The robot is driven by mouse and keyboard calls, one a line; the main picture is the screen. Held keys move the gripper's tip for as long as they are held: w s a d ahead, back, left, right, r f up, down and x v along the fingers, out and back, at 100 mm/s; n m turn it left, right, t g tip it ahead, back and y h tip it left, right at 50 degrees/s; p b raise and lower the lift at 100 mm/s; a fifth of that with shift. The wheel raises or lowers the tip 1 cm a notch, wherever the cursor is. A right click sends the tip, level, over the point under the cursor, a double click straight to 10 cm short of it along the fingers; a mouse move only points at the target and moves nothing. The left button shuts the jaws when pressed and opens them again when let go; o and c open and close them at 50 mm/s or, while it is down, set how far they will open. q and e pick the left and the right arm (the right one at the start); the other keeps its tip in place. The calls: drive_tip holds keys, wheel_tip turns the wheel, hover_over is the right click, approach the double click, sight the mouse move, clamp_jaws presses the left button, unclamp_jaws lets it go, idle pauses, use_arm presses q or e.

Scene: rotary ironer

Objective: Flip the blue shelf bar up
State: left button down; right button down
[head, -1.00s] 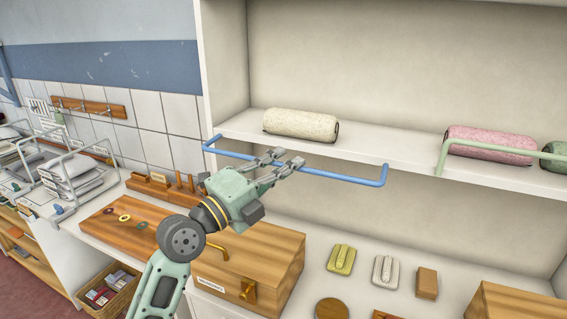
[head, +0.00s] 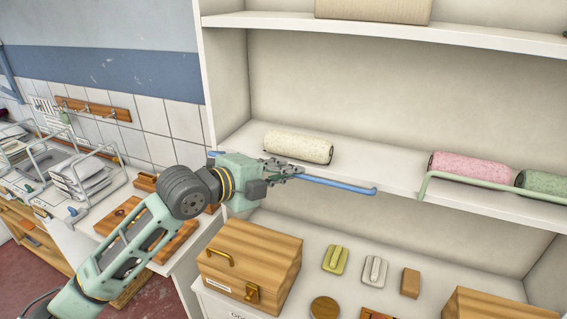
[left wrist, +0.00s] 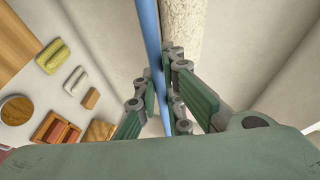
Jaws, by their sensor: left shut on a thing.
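The blue shelf bar (head: 338,186) runs along the front edge of the shelf (head: 395,190) in the head view. My left gripper (head: 285,171) is shut on its middle stretch. In the left wrist view the blue bar (left wrist: 149,40) passes between the fingers of my left gripper (left wrist: 160,95). The bar's right end shows at the shelf's front edge; much of its left part is hidden behind my gripper and arm. My right gripper is not in view.
A cream roll (head: 298,147) lies on the shelf just behind the bar. A pink roll (head: 468,168) and a green roll (head: 545,183) lie behind a green bar (head: 490,184) at the right. A wooden box (head: 250,258) stands on the counter below.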

use_arm(q)
drive_tip(key=shift+r, duration=0.1)
idle(0.4)
drive_tip(key=c, duration=1.8)
unclamp_jaws()
drive_tip(key=shift+c, duration=0.2)
drive_tip(key=shift+a, duration=0.1)
drive_tip(key=v, duration=1.1)
drive_tip(key=shift+s+a+r, duration=0.2)
drive_tip(key=shift+s+a, duration=0.05)
drive_tip(key=shift+s, duration=0.05)
